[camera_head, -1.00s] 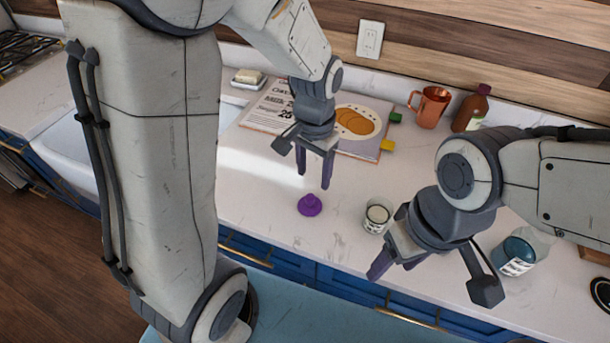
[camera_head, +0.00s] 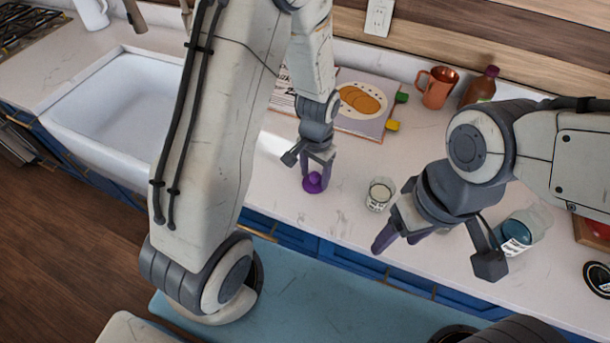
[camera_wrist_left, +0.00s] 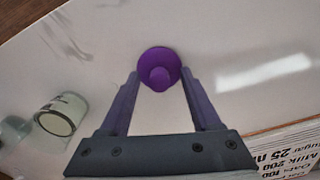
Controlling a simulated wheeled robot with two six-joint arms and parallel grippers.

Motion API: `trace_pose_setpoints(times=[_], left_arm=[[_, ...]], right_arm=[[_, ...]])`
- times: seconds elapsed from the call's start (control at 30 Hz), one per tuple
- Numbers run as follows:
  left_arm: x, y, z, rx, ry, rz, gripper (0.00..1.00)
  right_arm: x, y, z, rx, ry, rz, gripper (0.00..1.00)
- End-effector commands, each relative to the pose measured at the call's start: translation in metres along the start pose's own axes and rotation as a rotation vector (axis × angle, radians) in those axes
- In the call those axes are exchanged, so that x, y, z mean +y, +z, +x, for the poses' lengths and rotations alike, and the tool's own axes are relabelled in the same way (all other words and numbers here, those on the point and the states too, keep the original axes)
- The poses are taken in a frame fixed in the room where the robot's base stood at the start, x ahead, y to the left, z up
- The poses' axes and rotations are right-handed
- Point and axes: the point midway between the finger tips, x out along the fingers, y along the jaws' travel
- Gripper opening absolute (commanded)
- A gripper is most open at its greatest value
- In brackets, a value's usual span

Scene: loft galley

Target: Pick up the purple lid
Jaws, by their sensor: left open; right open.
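The purple lid (camera_head: 312,184) lies on the white counter, a round disc with a knob in its middle. It also shows in the left wrist view (camera_wrist_left: 159,66), just beyond and between the fingertips. My left gripper (camera_head: 316,180) is open and low over the lid, with its fingers pointing down on either side of the knob; I cannot tell whether they touch it. In the left wrist view the open fingers (camera_wrist_left: 160,80) have the knob between their tips. My right gripper (camera_head: 400,243) is open and empty, over the counter's front edge at the right.
A glass jar with pale contents (camera_head: 380,194) stands right of the lid. A jar with blue contents (camera_head: 521,231) is farther right, near my right gripper. An open cookbook (camera_head: 362,103), a copper mug (camera_head: 436,88) and a brown bottle (camera_head: 480,87) stand behind. The sink (camera_head: 115,113) is at left.

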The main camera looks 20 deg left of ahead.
Motion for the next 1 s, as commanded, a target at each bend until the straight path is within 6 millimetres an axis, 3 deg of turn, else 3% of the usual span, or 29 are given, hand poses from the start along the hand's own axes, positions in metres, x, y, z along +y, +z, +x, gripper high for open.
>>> trace_pose_setpoints(times=[0.2, 0.37, 0.4, 0.77, 1.0], left_arm=[[0.0, 0.0, 0.001, 0.001, 0.0, 0.001, 0.64], [0.0, 0.0, 0.001, 0.001, 0.0, 0.0, 0.03], [0.0, 0.0, 0.001, 0.001, 0.0, 0.0, 0.0], [0.0, -0.001, -0.002, 0.002, 0.0, 0.001, 0.0], [0.0, -0.002, -0.024, 0.008, -0.001, 0.001, 0.0]], right_arm=[[0.0, 0.0, 0.0, 0.0, 0.0, 0.0, 0.64], [0.0, 0.0, 0.0, 0.0, 0.0, 0.0, 0.64], [0.0, 0.0, 0.0, 0.0, 0.0, 0.0, 0.64], [0.0, 0.0, 0.001, 0.0, 0.0, 0.0, 0.64], [0.0, 0.0, 0.006, 0.0, 0.0, 0.0, 0.64]])
